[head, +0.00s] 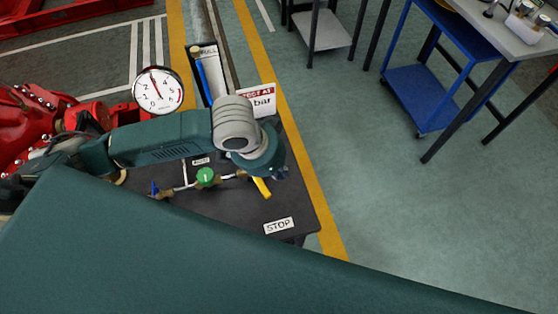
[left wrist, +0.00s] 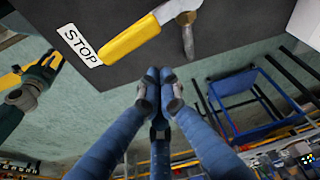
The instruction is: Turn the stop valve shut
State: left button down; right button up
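The stop valve's yellow lever (head: 262,187) sticks out toward the STOP label (head: 278,225) on the dark panel, partly covered by my left wrist in the head view. In the left wrist view the lever (left wrist: 130,40) runs from a metal valve body (left wrist: 178,10) at the top down to the STOP label (left wrist: 80,45). My left gripper (left wrist: 160,75) has its blue fingers together at the tips, with nothing seen between them. It appears just below the lever in that view, apart from it. In the head view its fingers are hidden.
A green-handled valve (head: 206,177) and a blue-handled valve (head: 155,189) sit on the same pipe. A pressure gauge (head: 158,91) and a sign (head: 260,101) stand behind. Red machinery (head: 35,125) is at left. A blue cart (head: 425,95) stands right, across open floor.

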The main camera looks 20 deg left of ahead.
aim_at(264, 184)
pick_arm(q)
jog(key=shift+s+a+r, duration=0.15)
jog(key=shift+s+a, duration=0.9)
jog(key=shift+s, duration=0.1)
jog(key=shift+w, duration=0.1)
jog(key=p, duration=0.2)
jog(key=s+m+p, duration=0.1)
jog(key=p, duration=0.1)
jog(key=shift+s+a+r+m, duration=0.15)
jog(key=shift+a+r+m, duration=0.1)
jog(key=shift+a+m, duration=0.1)
jog(key=shift+s+a+f, duration=0.1)
jog(key=shift+s, duration=0.1)
jog(key=shift+f, duration=0.15)
